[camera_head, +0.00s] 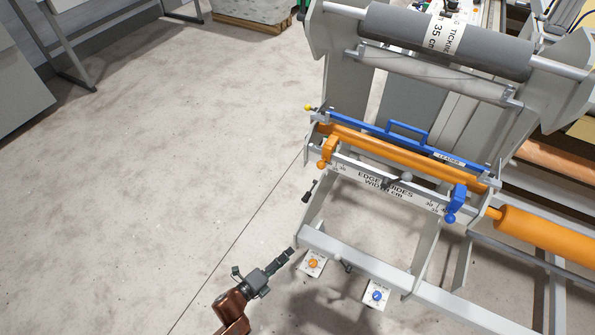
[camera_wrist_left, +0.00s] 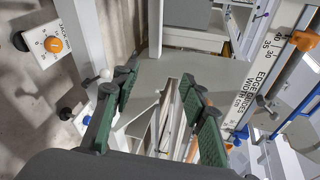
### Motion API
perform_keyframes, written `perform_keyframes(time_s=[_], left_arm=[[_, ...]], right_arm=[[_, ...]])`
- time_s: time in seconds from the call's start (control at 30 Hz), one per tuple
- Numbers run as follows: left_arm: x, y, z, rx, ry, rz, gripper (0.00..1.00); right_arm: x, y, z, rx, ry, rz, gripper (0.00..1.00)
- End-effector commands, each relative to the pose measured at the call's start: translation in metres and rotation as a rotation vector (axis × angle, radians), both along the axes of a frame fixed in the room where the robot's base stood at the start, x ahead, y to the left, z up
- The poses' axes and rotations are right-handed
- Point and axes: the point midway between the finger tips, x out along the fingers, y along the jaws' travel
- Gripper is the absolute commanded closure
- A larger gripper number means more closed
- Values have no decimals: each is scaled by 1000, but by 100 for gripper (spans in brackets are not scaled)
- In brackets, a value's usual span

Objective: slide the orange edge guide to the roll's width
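The orange edge guide (camera_head: 327,150) sits at the left end of the white scale rail (camera_head: 370,180) marked "EDGE GUIDES WIDTH cm". In the left wrist view the orange guide (camera_wrist_left: 304,40) is at the upper right, by the 40 mark. The blue edge guide (camera_head: 456,203) is near the rail's right end. The grey roll (camera_head: 400,30) above has a white band reading "TICKING 35 cm". My left gripper (camera_head: 285,257) is below and left of the orange guide, clear of it. Its green-padded fingers (camera_wrist_left: 158,78) are apart and empty. My right gripper is not in view.
A plate with an orange knob (camera_head: 313,263) and one with a blue knob (camera_head: 376,295) are on the frame's lower front. A blue bar with a handle (camera_head: 408,130) and an orange roller lie behind the rail. Open floor (camera_head: 170,150) is at left.

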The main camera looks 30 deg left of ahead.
Motion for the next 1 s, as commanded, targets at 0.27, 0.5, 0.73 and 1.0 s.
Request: perform_keyframes(time_s=[0.27,0.5,0.73,1.0], left_arm=[[117,5,212,794,-403,-103,60],[150,6,269,1085,-509,-111,60],[177,0,268,1107,-514,-113,60],[214,-9,267,1103,-513,-112,60]], right_arm=[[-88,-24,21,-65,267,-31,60],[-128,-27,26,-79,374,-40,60],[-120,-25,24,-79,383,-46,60],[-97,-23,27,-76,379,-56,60]])
